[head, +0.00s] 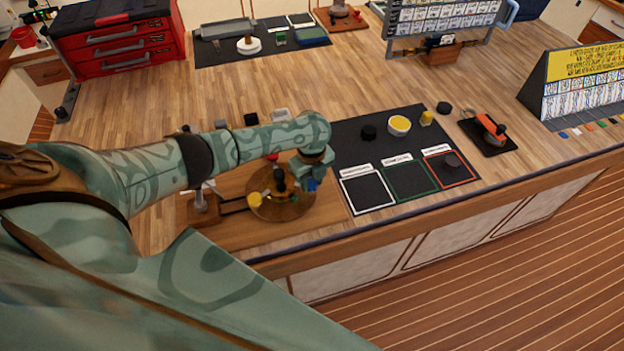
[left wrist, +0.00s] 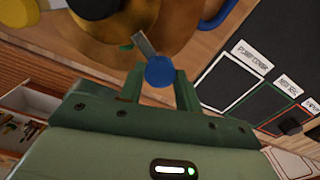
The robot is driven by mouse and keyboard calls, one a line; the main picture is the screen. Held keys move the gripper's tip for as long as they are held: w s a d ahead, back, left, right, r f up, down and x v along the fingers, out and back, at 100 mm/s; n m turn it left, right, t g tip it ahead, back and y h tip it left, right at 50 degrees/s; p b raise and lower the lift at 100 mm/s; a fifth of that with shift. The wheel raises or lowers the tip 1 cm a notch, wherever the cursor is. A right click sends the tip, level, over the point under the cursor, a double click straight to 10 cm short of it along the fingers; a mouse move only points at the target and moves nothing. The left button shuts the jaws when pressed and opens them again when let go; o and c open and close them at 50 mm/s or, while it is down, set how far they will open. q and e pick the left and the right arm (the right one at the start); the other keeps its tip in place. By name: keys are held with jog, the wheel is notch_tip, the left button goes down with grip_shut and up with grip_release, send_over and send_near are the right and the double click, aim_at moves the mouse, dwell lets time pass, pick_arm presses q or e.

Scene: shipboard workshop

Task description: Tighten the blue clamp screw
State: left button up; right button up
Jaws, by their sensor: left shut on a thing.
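The blue clamp screw (left wrist: 159,71) has a round blue head and sits between the two fingertips of my left gripper (left wrist: 159,84) in the left wrist view. The gripper is shut on it. A thin grey metal strip (left wrist: 144,46) lies just beyond the head. In the head view the blue screw (head: 313,184) shows as a small patch beside the round wooden fixture (head: 283,207), under my left gripper (head: 311,177). The fixture also carries yellow and black knobs. The screw's shaft is hidden. My right gripper is not in view.
The fixture stands on a wooden board (head: 240,232) near the table's front edge. A black mat (head: 372,150) with white, green and red framed areas lies to its right. An orange-handled tool (head: 490,125) is further right. Bare tabletop (head: 240,85) lies behind.

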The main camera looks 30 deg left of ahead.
aim_at(311, 183)
pick_arm(q)
jog(key=o, duration=1)
jog(key=shift+a, duration=0.15)
jog(key=shift+c, duration=0.2)
jog(key=shift+r, duration=0.1)
notch_tip(311, 183, up, 16)
jog(key=p, duration=0.3)
jog(key=shift+r, duration=0.15)
